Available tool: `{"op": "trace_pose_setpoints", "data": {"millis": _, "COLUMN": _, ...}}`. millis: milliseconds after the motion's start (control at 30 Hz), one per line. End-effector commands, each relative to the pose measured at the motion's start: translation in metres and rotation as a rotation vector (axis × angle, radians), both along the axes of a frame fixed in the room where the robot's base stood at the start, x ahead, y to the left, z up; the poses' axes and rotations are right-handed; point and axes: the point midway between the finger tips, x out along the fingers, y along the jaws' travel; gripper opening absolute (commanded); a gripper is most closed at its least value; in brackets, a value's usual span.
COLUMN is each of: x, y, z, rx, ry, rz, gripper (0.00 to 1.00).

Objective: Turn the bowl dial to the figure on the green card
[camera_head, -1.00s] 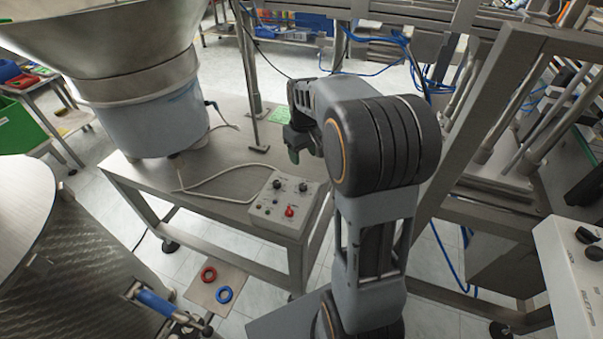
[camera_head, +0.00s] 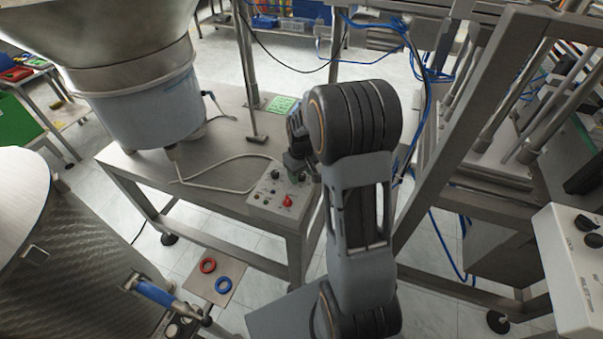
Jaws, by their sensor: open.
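The grey control box (camera_head: 270,207) sits on the front right of the metal table. It carries small black knobs (camera_head: 275,175) along its back edge and a red knob (camera_head: 287,201) near the front. The labels are too small to read, so I cannot tell which knob is the bowl dial. The green card (camera_head: 283,104) lies at the back of the table; its figure is not legible. My gripper (camera_head: 294,168) is open, pointing down over the back right of the box. My arm partly hides it, and I cannot tell whether it touches a knob.
The large feeder bowl (camera_head: 125,62) stands on the table's left side. A metal post (camera_head: 251,90) rises behind the box. A grey cable (camera_head: 212,163) crosses the tabletop. Another control panel (camera_head: 572,275) with black knobs is at right.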

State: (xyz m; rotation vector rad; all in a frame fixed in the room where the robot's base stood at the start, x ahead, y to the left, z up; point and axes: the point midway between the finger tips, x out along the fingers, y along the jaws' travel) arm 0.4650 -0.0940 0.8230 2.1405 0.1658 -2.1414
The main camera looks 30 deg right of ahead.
Motion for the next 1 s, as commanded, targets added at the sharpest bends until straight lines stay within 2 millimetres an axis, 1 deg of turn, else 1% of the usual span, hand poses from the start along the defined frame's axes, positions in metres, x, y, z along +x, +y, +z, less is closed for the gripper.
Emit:
{"op": "trace_pose_setpoints", "data": {"millis": 233, "x": 0.0000, "y": -0.0001, "z": -0.0002, "rx": 0.000, "ry": 0.000, "rz": 0.000, "gripper": 0.53}}
{"op": "trace_pose_setpoints", "data": {"millis": 733, "x": 0.0001, "y": -0.0001, "z": 0.0001, "rx": 0.000, "ry": 0.000, "rz": 0.000, "gripper": 0.05}}
{"op": "trace_pose_setpoints", "data": {"millis": 1000, "x": 0.0002, "y": -0.0001, "z": 0.0002, "rx": 0.000, "ry": -0.001, "rz": -0.035, "gripper": 0.04}}
